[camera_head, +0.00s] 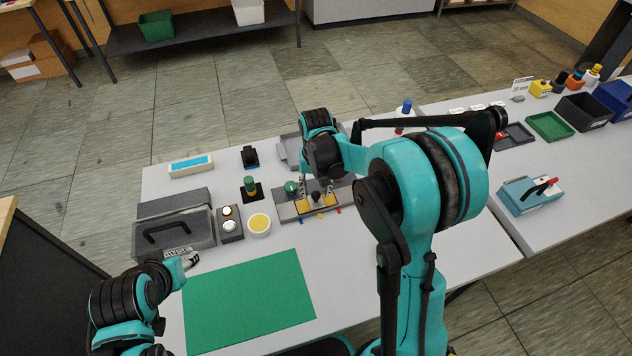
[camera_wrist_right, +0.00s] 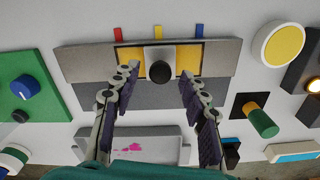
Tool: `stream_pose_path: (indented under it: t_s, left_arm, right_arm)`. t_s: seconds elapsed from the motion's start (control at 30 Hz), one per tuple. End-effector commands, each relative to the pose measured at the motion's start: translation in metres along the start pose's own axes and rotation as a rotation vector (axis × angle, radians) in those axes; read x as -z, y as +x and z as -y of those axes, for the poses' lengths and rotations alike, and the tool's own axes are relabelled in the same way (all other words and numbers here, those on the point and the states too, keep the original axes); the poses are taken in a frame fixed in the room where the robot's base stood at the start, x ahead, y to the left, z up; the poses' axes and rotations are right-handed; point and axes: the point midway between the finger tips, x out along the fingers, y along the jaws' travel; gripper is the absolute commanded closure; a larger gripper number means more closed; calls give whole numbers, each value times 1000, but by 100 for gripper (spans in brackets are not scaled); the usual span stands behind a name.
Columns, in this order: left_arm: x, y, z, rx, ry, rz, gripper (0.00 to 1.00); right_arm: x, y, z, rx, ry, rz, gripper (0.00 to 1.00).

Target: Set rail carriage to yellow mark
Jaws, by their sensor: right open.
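The rail (camera_wrist_right: 85,60) is a grey block with a yellow channel, seen in the right wrist view. Its carriage (camera_wrist_right: 156,53) is a pale block with a round black knob (camera_wrist_right: 160,72). The carriage appears lined up with the middle, yellow mark. My right gripper (camera_wrist_right: 159,78) is open, its fingers on either side of the knob with gaps. In the head view the rail (camera_head: 287,210) is partly behind my right arm. My left gripper (camera_head: 189,260) hangs beside the green mat, its opening unclear.
A yellow-topped round dish (camera_head: 259,224), a two-button box (camera_head: 229,226) and a green-and-yellow knob (camera_head: 250,187) stand left of the rail. A grey case (camera_head: 172,234) is farther left. The green mat (camera_head: 247,303) in front is bare.

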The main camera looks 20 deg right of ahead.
Motion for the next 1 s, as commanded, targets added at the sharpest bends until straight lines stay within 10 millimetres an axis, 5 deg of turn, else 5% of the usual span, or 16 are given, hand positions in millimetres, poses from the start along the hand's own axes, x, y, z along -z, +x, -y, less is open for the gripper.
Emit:
stream_pose_path:
  t_s: [0.5,1.0]
  left_arm:
    - [0,0,0,0,0,0,54]
    - [0,0,0,0,0,0,54]
  right_arm:
    - [0,-98,0,0,0,0,56]
    - [0,-116,0,0,0,0,56]
